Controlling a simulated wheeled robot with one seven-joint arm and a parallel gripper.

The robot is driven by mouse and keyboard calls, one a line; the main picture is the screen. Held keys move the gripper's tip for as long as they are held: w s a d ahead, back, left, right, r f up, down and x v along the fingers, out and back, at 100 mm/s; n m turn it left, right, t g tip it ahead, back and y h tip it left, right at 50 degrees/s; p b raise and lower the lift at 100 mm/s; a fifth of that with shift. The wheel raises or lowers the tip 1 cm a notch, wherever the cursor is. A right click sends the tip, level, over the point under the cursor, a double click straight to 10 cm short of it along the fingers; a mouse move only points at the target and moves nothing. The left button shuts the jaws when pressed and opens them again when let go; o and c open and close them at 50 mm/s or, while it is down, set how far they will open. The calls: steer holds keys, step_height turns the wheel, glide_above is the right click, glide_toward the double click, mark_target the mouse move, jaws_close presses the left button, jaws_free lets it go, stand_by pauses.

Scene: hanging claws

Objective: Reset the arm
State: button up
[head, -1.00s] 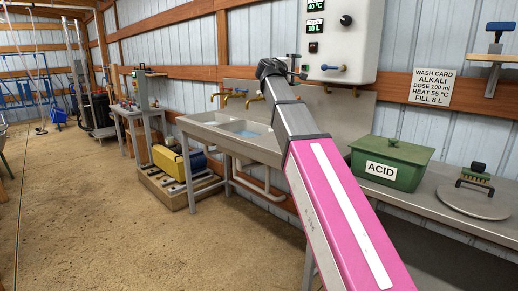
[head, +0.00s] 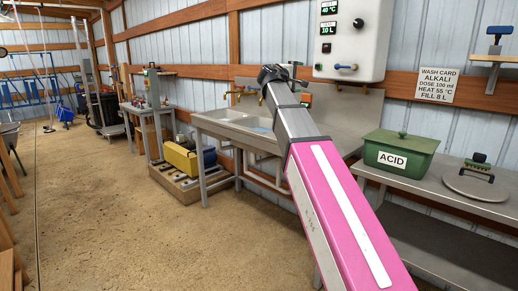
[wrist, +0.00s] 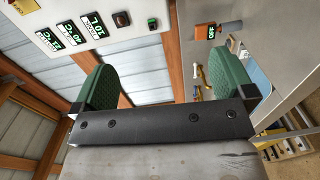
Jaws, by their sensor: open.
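My gripper (wrist: 166,85) is open and empty in the wrist view, its two green fingers wide apart on either side of a dark bar. In the head view my pink arm reaches up and away from the bottom, and the small dark gripper (head: 277,75) is at its far end. It overlaps the sink area and the wall behind it in the picture. I cannot tell its distance from them. No object is between the fingers.
A green ACID box (head: 420,143) and a round lid (head: 475,188) sit on the right bench. A yellow machine (head: 182,160) stands left of the sink. The dirt floor (head: 110,215) is open.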

steer(key=s+d+f+m+g+y, duration=0.1)
steer(key=s+d+f+g+y, duration=0.1)
steer(key=f, duration=1)
steer(key=s+d+f+m+g+y, duration=0.1)
steer(key=s+f+g+y, duration=0.1)
steer(key=f, duration=1)
steer(key=s+d+f+m+g+y, duration=0.1)
steer(key=s+d+f, duration=0.1)
steer(key=f, duration=1)
steer(key=s+f+m+g+y, duration=0.3)
steer(key=s+f, duration=0.8)
steer(key=f, duration=0.3)
steer(key=s+a+f+m+g+y, duration=0.1)
steer(key=s+f+g+y, duration=0.3)
steer(key=s+f, duration=0.8)
step_height(320, 180, down, 3)
steer(key=shift+s+a+f+m, duration=0.15)
steer(key=shift+s+a+m, duration=0.1)
steer(key=shift+m, duration=0.65)
